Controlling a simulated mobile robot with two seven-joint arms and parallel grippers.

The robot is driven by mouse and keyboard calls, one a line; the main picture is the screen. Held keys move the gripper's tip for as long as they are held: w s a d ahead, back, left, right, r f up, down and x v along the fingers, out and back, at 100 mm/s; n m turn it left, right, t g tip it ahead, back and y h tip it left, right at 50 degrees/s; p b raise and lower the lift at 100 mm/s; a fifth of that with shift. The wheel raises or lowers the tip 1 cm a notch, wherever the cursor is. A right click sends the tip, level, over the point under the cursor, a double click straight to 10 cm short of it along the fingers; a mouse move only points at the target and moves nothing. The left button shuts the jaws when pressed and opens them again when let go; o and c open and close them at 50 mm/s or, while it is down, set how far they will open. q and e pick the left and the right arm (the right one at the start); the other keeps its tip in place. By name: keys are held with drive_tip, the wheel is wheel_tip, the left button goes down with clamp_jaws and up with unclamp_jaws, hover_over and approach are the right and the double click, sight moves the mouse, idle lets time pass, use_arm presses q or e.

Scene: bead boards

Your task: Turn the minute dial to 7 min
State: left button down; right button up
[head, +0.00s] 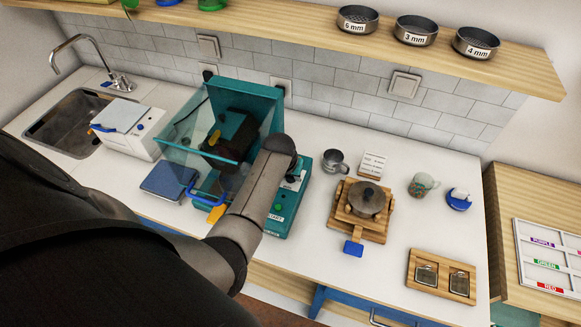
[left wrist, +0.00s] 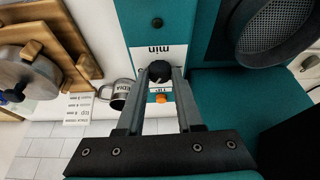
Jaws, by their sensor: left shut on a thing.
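The teal machine (head: 271,90) stands at the middle of the counter, with a clear cover at its front left and a control panel (head: 287,201) on its right side. In the left wrist view the minute dial (left wrist: 160,70) is a round black knob beside a white label reading "min". My left gripper (left wrist: 158,84) is shut on the dial, one finger on each side of it. In the head view my left arm reaches over the machine and hides part of the panel. The dial's pointer and number marks cannot be read. My right gripper is not in view.
A metal mug (head: 334,161) stands just right of the panel. A lidded pot (head: 367,199) on a wooden stand, a patterned mug (head: 422,185) and a wooden holder (head: 441,277) are farther right. A white appliance (head: 130,128) and sink (head: 70,122) are left. A shelf runs above.

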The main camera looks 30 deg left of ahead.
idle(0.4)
use_arm(q)
drive_tip(key=c, duration=0.6)
unclamp_jaws()
drive_tip(key=shift+v, duration=0.8)
drive_tip(key=v, duration=1.3)
drive_tip(key=shift+s+r, duration=0.1)
drive_tip(key=shift+r, duration=0.2)
